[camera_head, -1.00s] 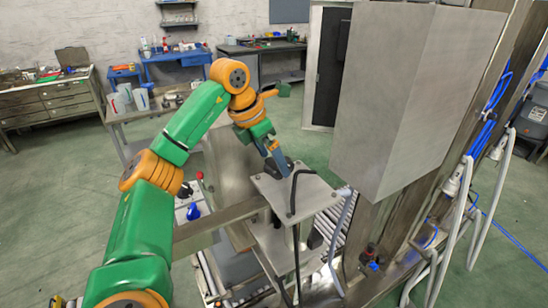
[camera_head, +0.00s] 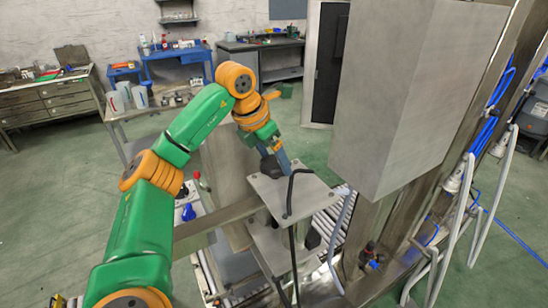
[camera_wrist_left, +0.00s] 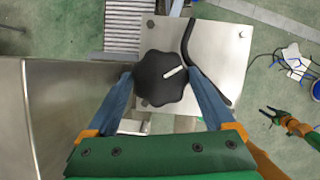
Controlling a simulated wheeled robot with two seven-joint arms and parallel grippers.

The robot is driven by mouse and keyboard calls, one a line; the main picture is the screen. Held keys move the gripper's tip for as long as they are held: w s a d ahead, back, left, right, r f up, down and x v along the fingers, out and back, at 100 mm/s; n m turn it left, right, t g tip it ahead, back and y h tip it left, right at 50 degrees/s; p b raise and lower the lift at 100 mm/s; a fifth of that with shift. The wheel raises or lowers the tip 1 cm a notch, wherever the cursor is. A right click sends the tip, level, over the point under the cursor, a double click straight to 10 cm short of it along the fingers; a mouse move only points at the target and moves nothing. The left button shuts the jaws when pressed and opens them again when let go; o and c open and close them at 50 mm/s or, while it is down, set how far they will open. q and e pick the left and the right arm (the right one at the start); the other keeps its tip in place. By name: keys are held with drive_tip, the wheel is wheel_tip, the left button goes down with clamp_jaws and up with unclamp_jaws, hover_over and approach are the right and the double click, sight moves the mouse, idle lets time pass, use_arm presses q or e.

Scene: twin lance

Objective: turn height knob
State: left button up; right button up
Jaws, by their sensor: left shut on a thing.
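The height knob (camera_wrist_left: 158,80) is black and lobed, with a white mark pointing to the upper right in the left wrist view. It sits over a metal plate (camera_wrist_left: 222,48), which also shows in the head view (camera_head: 308,190). My left gripper (camera_wrist_left: 163,84) is shut on the knob, with one blue-grey finger on each side. In the head view my left gripper (camera_head: 279,164) reaches down to the plate and partly hides the knob.
A black cable (camera_head: 291,190) runs over the plate beside the knob. A large grey box (camera_head: 400,90) hangs close on the right. A roller conveyor (camera_head: 332,225) lies below the plate. Green floor is open behind.

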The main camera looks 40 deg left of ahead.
use_arm(q)
drive_tip(key=n+y, duration=0.2)
drive_tip(key=n, duration=0.4)
drive_tip(key=shift+d, duration=0.15)
drive_tip(key=n+y, duration=0.1)
drive_tip(key=n, duration=0.1)
drive_tip(key=n+g+y, duration=0.1)
drive_tip(key=n, duration=0.2)
drive_tip(key=shift+w+d+n+g, duration=0.1)
drive_tip(key=shift+n+g, duration=0.2)
drive_tip(key=n+g, duration=0.1)
drive_tip(key=n, duration=0.2)
drive_tip(key=n+g, duration=0.1)
drive_tip(key=n, duration=0.2)
drive_tip(key=shift+w+y, duration=0.15)
drive_tip(key=shift+y, duration=0.25)
drive_tip(key=n+g, duration=0.2)
drive_tip(key=n, duration=0.3)
drive_tip(key=shift+w+n, duration=0.1)
drive_tip(key=shift+n, duration=0.3)
drive_tip(key=shift+n+g, duration=0.3)
drive_tip(key=o, duration=1.1)
drive_tip(key=shift+w+d, duration=0.1)
drive_tip(key=shift+d, duration=0.1)
drive_tip(key=shift+r, duration=0.15)
